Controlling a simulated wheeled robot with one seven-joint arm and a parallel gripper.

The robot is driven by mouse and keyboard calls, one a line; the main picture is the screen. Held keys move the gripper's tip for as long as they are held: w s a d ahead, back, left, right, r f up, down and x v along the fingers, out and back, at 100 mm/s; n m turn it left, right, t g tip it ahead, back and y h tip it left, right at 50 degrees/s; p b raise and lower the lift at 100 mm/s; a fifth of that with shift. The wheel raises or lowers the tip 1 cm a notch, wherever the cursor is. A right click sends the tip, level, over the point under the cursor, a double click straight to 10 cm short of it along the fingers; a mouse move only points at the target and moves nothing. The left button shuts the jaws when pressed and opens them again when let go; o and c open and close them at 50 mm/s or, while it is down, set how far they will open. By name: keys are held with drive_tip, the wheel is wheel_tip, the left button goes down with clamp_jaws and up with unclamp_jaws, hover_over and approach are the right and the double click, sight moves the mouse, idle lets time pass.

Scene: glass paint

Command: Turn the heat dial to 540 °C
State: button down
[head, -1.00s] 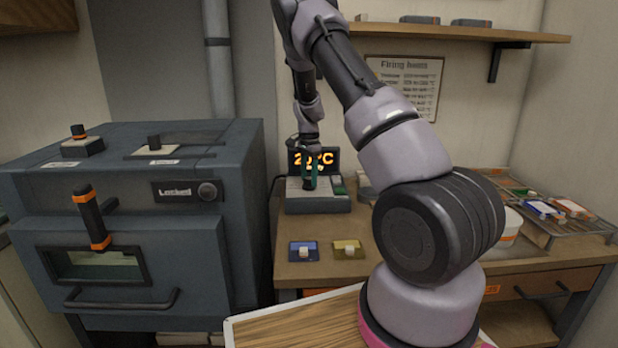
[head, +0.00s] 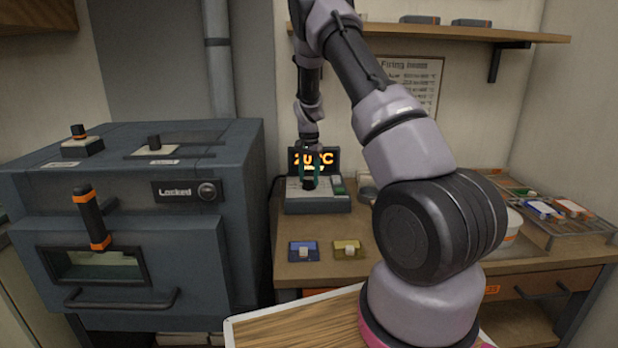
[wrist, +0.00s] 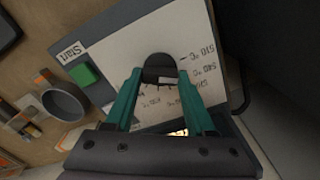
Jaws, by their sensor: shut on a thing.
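The heat dial (wrist: 159,68) is a dark round knob on the pale face of the controller box (head: 327,207). Temperature labels are printed around it, too small to read surely. My gripper (wrist: 157,78) has teal fingers on either side of the dial, shut on it. In the head view my gripper (head: 309,177) reaches down onto the box and hides part of the dial. The orange display (head: 301,160) behind it is partly covered by my arm; it seems to read about 20 °C. A green start button (wrist: 84,75) is on the box.
The kiln (head: 140,240) stands at the left, its panel reading "Locked". Blue (head: 304,251) and yellow (head: 347,249) trays lie on the bench in front of the box. A metal rack (head: 568,222) is at the right. A shelf (head: 470,34) hangs above.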

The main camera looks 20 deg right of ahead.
drive_tip(key=shift+c, duration=1.2)
unclamp_jaws()
drive_tip(key=shift+r, duration=0.1)
wheel_tip(320, 180, up, 11)
drive_tip(key=shift+f, duration=0.2)
